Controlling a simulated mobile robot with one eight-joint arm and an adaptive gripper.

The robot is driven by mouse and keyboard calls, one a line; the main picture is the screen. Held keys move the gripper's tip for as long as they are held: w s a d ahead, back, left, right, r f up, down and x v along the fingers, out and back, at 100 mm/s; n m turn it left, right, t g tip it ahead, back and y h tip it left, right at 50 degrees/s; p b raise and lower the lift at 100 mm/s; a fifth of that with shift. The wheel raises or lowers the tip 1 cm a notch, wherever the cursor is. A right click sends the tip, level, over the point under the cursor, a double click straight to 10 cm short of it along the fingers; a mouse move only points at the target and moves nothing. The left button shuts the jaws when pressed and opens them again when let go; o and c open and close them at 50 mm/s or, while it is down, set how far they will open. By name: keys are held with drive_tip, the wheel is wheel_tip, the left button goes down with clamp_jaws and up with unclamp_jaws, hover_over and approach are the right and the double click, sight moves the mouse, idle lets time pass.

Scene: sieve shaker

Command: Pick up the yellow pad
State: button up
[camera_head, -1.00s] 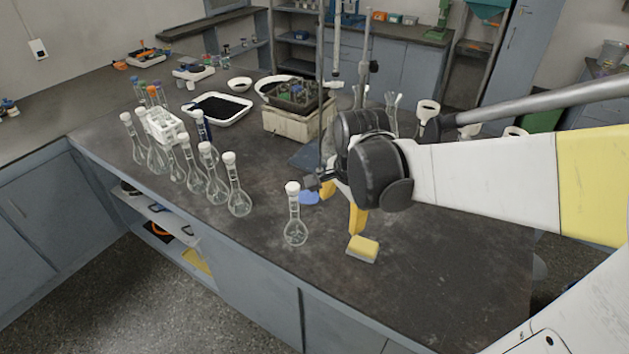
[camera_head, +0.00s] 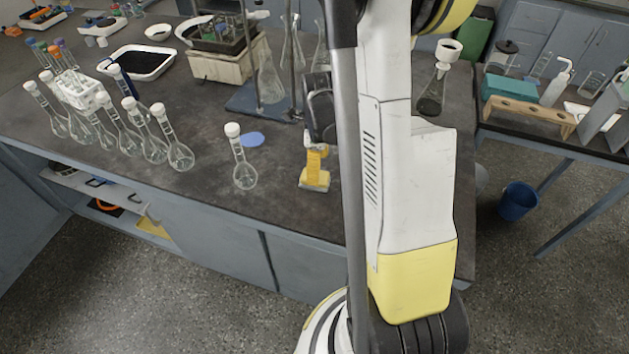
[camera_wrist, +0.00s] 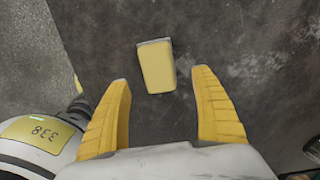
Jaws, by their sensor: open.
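The yellow pad (camera_wrist: 157,67) lies on the dark bench top in the wrist view, a small block with a grey edge showing along its top. In the wrist view my gripper (camera_wrist: 159,82) is open, its two yellow fingers apart, with the pad between and slightly beyond the fingertips. Nothing is held. In the head view my gripper (camera_head: 313,178) points down over the pad (camera_head: 314,188), which shows just below the fingers and is partly hidden by them. I cannot tell the exact height of the fingers above the bench.
A stoppered flask (camera_head: 243,170) stands left of my gripper, with a blue disc (camera_head: 252,139) behind it. Several more flasks stand farther left. The sieve shaker (camera_head: 219,62) and stands are behind. The bench's front edge (camera_head: 260,229) is near the pad.

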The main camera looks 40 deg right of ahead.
drive_tip(key=f+b, duration=0.1)
drive_tip(key=f, duration=0.2)
drive_tip(key=f+b, duration=0.1)
drive_tip(key=f, duration=0.1)
drive_tip(key=shift+w+a+f+b, duration=0.15)
drive_tip(key=shift+w+a+b, duration=0.1)
drive_tip(key=shift+a+b, duration=0.05)
drive_tip(key=c, duration=1.3)
